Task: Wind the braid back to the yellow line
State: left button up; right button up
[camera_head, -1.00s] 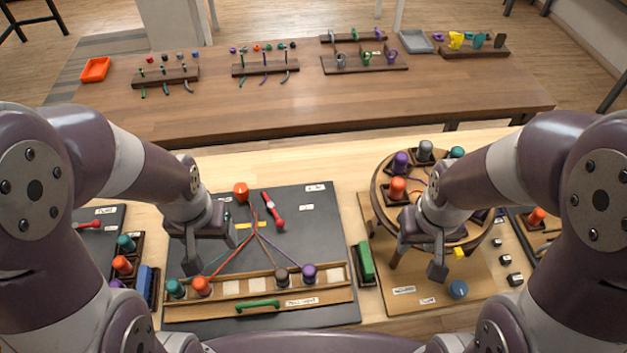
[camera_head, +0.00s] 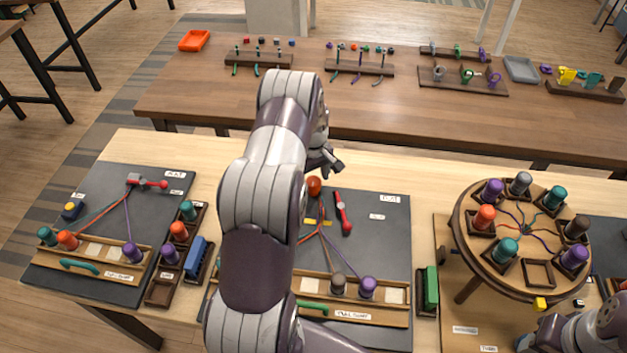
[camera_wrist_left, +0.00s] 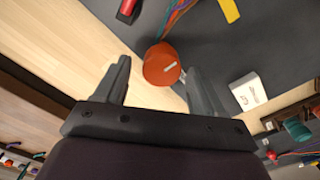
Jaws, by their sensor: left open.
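The orange knob (camera_head: 314,186) stands at the far end of the middle dark board (camera_head: 385,235). Coloured cords (camera_head: 319,215) run from it across the short yellow line (camera_head: 311,222) and fan out to the spools. My left gripper (camera_head: 333,164) is just beyond the knob, above the board's back edge. In the left wrist view the knob (camera_wrist_left: 162,66) shows between the two open, spread fingers; contact cannot be told. The cords (camera_wrist_left: 178,20) and the yellow line (camera_wrist_left: 229,10) lie past it. My right arm shows at the bottom right corner; its fingers do not show.
A red tool (camera_head: 343,211) lies right of the cords. My left arm hides the board's left part. The round braiding stand (camera_head: 467,262) with spools is at right, a second cord board (camera_head: 100,188) at left. A green block (camera_head: 430,291) sits between board and stand.

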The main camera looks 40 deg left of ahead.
pick_arm(q)
notch_tip(320, 180, down, 2)
jog(key=shift+a+f, duration=0.1)
jog(key=shift+f, duration=0.3)
jog(key=c, duration=1)
jog(key=shift+m, duration=0.3)
